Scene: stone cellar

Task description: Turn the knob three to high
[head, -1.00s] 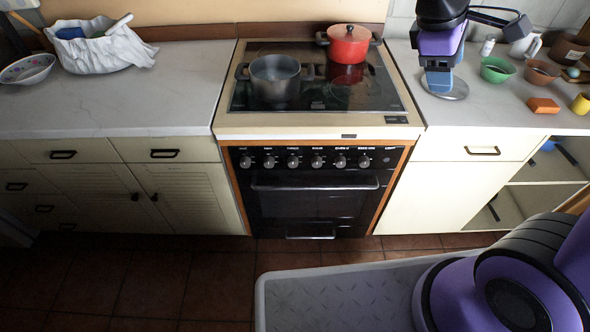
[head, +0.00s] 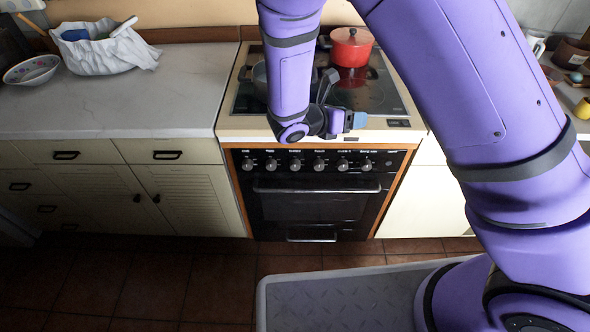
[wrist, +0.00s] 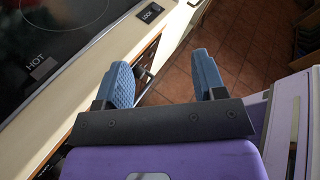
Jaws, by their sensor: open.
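The oven's front panel carries a row of several round knobs. Knob three (head: 295,164) is the third from the left, under a small label; its setting is too small to read. My gripper (head: 355,120) is over the stove's front edge, above and to the right of knob three, apart from the panel. In the wrist view my gripper (wrist: 163,78) is open, with two blue fingers spread and nothing held. A dark knob (wrist: 146,77) shows just past the left finger, partly hidden by it; I cannot tell which knob it is.
A red pot (head: 351,46) stands at the back of the black cooktop (head: 385,95). A grey pot (head: 259,78) is partly hidden behind my arm. The oven handle (head: 316,190) runs below the knobs. The left counter (head: 140,105) is clear in front; the floor before the oven is open.

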